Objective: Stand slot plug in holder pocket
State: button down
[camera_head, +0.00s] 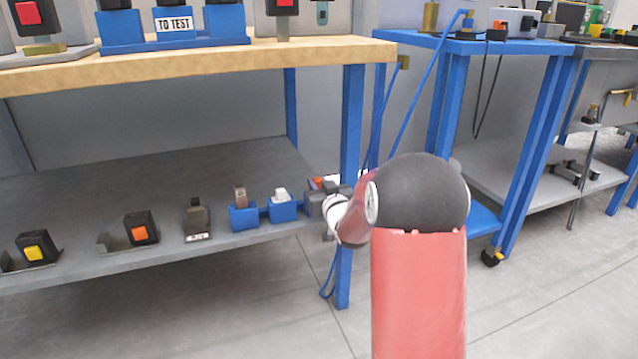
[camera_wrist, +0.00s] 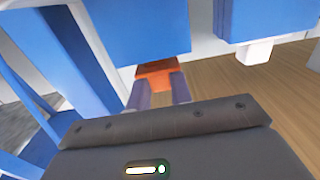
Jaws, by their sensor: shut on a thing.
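The slot plug, an orange-red piece (camera_wrist: 157,75), is held between the two fingers of my gripper (camera_wrist: 158,92) in the wrist view. A blue holder block (camera_wrist: 145,28) lies right against its upper edge in that view; I cannot tell whether the plug sits in a pocket or only at its mouth. In the head view my gripper (camera_head: 316,203) is at the right end of the lower shelf, with the orange-red top (camera_head: 318,183) just showing. A blue holder pocket (camera_head: 283,211) with a white plug (camera_head: 281,194) stands left of it. My gripper and wrist hide the end pocket.
Another blue pocket (camera_head: 243,219) holds a brownish plug (camera_head: 240,196). Black blocks with orange (camera_head: 139,233) and yellow (camera_head: 34,253) faces stand farther left on the grey shelf (camera_head: 150,180). The blue bench leg (camera_head: 348,240) is close right of my gripper. The wooden bench top (camera_head: 200,62) overhangs the shelf.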

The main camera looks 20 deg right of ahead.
jog(key=shift+f, duration=0.25)
jog(key=c, duration=1.2)
grip_release()
jog(key=shift+s, duration=0.15)
jog(key=s, duration=0.7)
jog(key=shift+s, duration=0.3)
jog(key=shift+r, duration=0.1)
